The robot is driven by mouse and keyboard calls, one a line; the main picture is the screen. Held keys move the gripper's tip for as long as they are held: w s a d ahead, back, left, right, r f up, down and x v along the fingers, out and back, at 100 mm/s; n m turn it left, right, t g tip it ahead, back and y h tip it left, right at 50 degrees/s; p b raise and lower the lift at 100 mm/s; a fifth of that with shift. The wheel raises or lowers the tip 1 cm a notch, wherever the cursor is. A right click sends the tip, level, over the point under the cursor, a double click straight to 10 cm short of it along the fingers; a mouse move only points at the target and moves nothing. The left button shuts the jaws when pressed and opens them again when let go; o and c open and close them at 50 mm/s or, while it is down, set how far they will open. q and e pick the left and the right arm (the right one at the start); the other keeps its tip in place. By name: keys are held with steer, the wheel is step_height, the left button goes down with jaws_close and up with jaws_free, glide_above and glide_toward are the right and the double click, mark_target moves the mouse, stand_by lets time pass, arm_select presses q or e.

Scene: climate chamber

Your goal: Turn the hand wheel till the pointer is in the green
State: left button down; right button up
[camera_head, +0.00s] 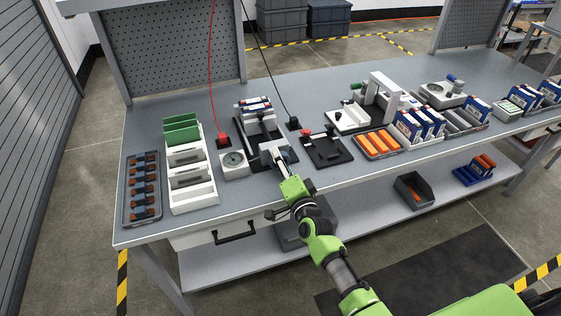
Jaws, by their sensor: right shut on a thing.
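My right gripper (282,162) reaches in from the bottom right to the front of a dark-based fixture (258,140) on the bench. It is shut on a small pale part there, which the fingers mostly hide. Left of it stands a small white block with a round grey dial face (233,160); any pointer or green zone is too small to make out. A pale unit with a round disc and a blue knob (443,92) stands far back right; I cannot tell which thing is the hand wheel. My left gripper is not in view.
The grey workbench (330,190) has a bare front strip. A white rack (190,180) with green boards and a dark tray (143,190) stand left. A black plate (325,150) and an orange-filled tray (378,142) stand right. A red cable (211,70) hangs behind.

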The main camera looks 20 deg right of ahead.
stand_by(0.4)
steer(key=o, duration=1.1)
